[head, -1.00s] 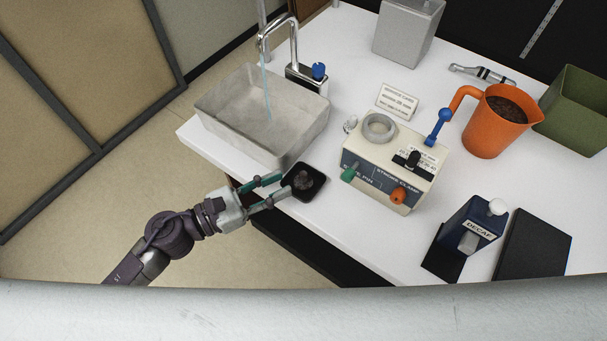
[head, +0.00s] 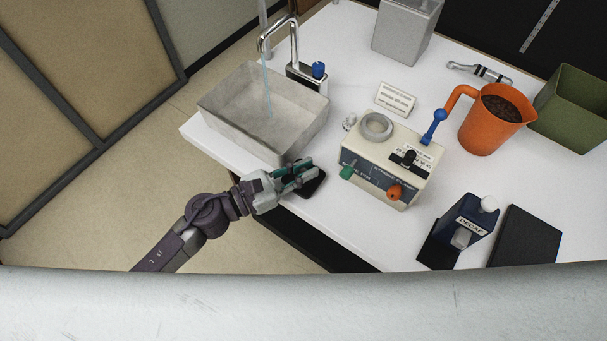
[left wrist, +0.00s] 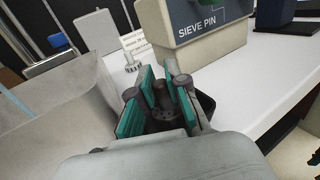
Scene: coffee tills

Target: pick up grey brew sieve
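A small dark grey sieve (left wrist: 165,118) with holes and an upright post shows between my finger pads in the left wrist view. It sits in or on a black square dish (head: 313,187) beside the basin; in the head view my fingers mostly hide it. My left gripper (head: 303,172) is over the dish, and its teal-padded fingers also show in the left wrist view (left wrist: 160,88). The fingers stand apart on both sides of the sieve; firm contact is not clear. My right gripper is not in view.
The grey basin (head: 222,112) with running water stands close behind my left gripper. The cream machine (head: 360,188), with a light grey ring (head: 376,126) on top, is to the right. An orange jug (head: 485,130) and a decaf box (head: 470,228) stand farther right.

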